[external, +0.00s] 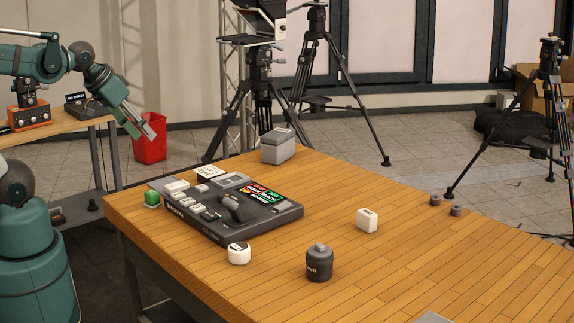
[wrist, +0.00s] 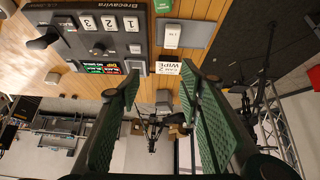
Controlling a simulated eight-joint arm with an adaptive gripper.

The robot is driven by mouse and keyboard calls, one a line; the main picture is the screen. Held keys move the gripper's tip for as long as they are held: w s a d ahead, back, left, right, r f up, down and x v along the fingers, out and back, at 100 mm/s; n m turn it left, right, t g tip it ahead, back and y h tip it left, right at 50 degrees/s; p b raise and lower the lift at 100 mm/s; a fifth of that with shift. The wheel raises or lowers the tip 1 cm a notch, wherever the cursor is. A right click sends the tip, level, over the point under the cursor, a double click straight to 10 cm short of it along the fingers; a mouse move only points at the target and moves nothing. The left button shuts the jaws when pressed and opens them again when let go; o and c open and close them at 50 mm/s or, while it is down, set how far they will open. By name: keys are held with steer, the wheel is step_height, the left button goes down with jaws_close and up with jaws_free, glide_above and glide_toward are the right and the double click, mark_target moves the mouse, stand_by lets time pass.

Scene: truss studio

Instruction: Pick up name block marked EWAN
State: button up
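I cannot read the name EWAN on anything. A small white block (external: 367,220) with a faint dark mark stands alone on the right half of the wooden table in the external view. Another white block (wrist: 172,36) with an unreadable mark lies on a grey pad beside the console in the wrist view. A white rounded piece (external: 239,254) and a dark lidded jar (external: 319,264) stand near the front. My gripper (external: 141,129) hangs above and beyond the table's left end, apart from everything. In the wrist view its green fingers (wrist: 160,77) are spread, with nothing held.
A dark console (external: 225,212) with white keys fills the table's left part. A card reading CAM 2 WIPE (wrist: 173,68), a green block (external: 152,198) and a grey box (external: 278,147) are near it. Two small grey cylinders (external: 445,205) stand at the far edge. The right tabletop is mostly clear.

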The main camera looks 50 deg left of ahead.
steer(key=w+d+r+n+g+h+p, duration=0.1)
steer(key=w+d+r+n, duration=0.2)
steer(key=w, duration=0.4)
steer(key=w+d+r+n+g+h+p, duration=0.1)
steer(key=w+d+r, duration=0.2)
steer(key=w+d, duration=0.3)
steer(key=n+g+h+p, duration=0.2)
steer(key=n+g+p, duration=0.4)
steer(key=n, duration=0.6)
glide_above(367, 212)
steer(key=a+p, duration=0.1)
steer(key=a, duration=0.2)
step_height(367, 212, down, 19)
steer(key=shift+w+d+t, duration=0.1)
steer(key=shift+d+t, duration=0.05)
steer(key=shift+t, duration=0.15)
steer(key=shift+x, duration=1.25)
steer(key=shift+f, duration=0.1)
steer(key=shift+p+x, duration=0.5)
steer(key=shift+x, duration=1.95)
